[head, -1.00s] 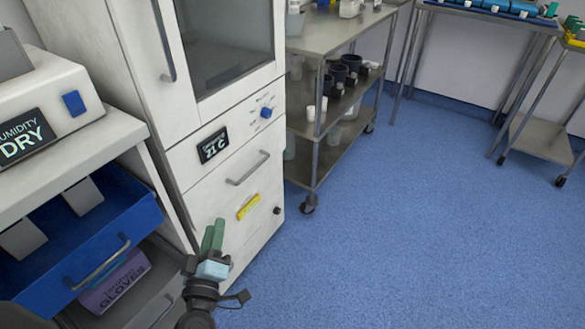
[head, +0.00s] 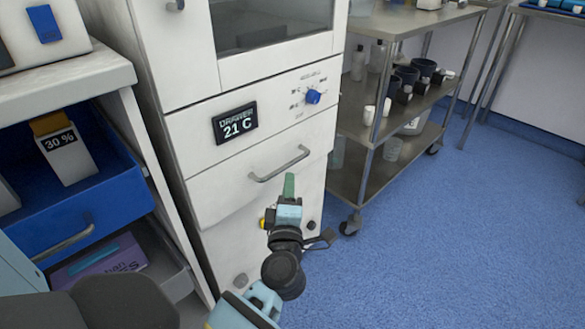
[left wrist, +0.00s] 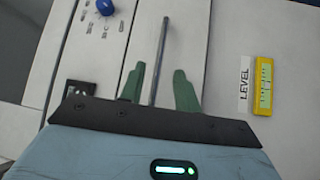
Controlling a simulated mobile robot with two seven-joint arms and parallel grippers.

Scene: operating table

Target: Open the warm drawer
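The warm drawer's white front (head: 222,192) is in the tall white cabinet, under a display reading "DRAWER 21 C" (head: 235,122). My right gripper is not in view.
A steel cart (head: 355,185) with cups and bottles stands right of the cabinet. A yellow level gauge (left wrist: 264,86) is on the cabinet front. The blue floor at right is clear.

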